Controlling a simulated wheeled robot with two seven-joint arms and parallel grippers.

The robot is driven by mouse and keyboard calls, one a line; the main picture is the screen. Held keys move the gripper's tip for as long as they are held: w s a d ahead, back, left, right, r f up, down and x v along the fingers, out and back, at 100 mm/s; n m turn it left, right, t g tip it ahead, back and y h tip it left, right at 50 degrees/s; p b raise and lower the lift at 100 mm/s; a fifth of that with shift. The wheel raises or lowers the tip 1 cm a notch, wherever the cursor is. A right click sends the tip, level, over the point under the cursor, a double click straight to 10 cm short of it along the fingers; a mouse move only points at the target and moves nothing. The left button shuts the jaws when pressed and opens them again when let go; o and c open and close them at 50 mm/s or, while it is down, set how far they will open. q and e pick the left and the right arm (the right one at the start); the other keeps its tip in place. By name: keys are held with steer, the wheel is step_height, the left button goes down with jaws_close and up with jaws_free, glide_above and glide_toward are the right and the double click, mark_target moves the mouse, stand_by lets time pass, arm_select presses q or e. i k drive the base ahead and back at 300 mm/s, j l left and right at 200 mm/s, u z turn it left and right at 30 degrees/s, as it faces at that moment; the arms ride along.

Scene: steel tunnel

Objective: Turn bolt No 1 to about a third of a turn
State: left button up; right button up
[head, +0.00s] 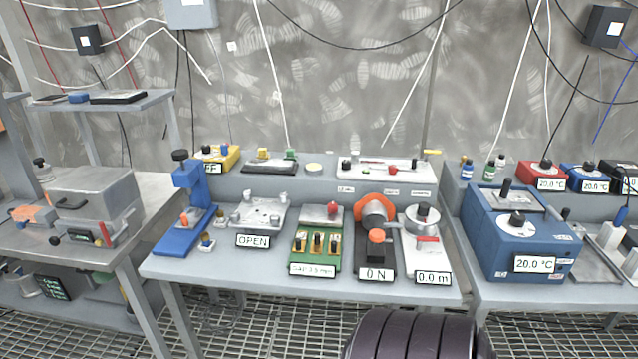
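I cannot read a label "No 1" on any bolt in the head view. A green block (301,263) on the middle bench holds several small dark upright pins or bolts (318,243) on brass-coloured strips. Its white label is too small to read surely. Left of it, a light grey plate (262,214) carries several upright bolt-like posts at its corners, with a label "OPEN" (252,241) in front. Neither of my grippers is in view.
A blue press (187,200) stands left on the bench (225,274). Right of the green block are an orange-and-black device labelled "0 N" (376,274) and one labelled "0.0 m" (433,278). A blue box (520,240) stands on the right bench. Grated floor lies in front.

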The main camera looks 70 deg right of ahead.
mark_target(234, 215)
steer(key=z, duration=1.7)
